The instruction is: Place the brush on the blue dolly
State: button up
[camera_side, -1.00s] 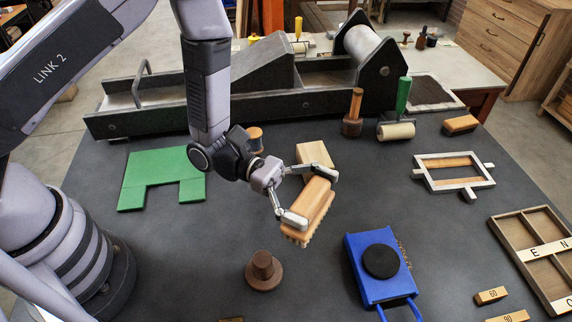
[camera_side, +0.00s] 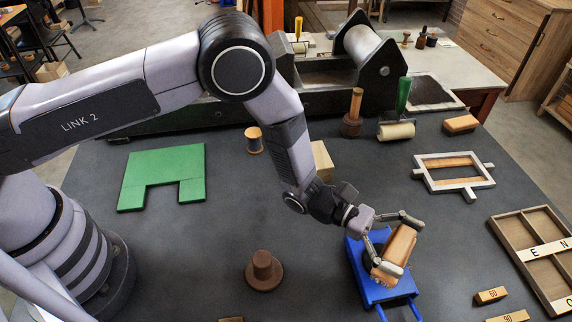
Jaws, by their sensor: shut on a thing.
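The wooden brush (camera_side: 397,249) is tilted between the fingers of my gripper (camera_side: 393,245), its bristle end low and to the left. My gripper is shut on it. The blue dolly (camera_side: 362,285) lies under the brush in the picture, with its handle at the front. The brush and my fingers hide most of the dolly's dark round pad. I cannot tell whether the brush touches the dolly.
A brown knob-topped block (camera_side: 263,270) stands left of the dolly. A compartment tray (camera_side: 545,250) and small numbered blocks (camera_side: 491,296) lie to the right. A metal frame (camera_side: 453,172) is behind. A green plate (camera_side: 163,175) lies at the left. The table between is clear.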

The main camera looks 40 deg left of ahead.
jog(key=shift+w+d+f, duration=0.1)
jog(key=shift+f, duration=0.8)
jog(key=shift+w+d+f, duration=0.1)
jog(key=shift+f, duration=0.8)
jog(key=shift+s, duration=0.1)
jog(key=shift+f, duration=0.2)
jog(key=o, duration=0.9)
jog(key=shift+r, duration=0.1)
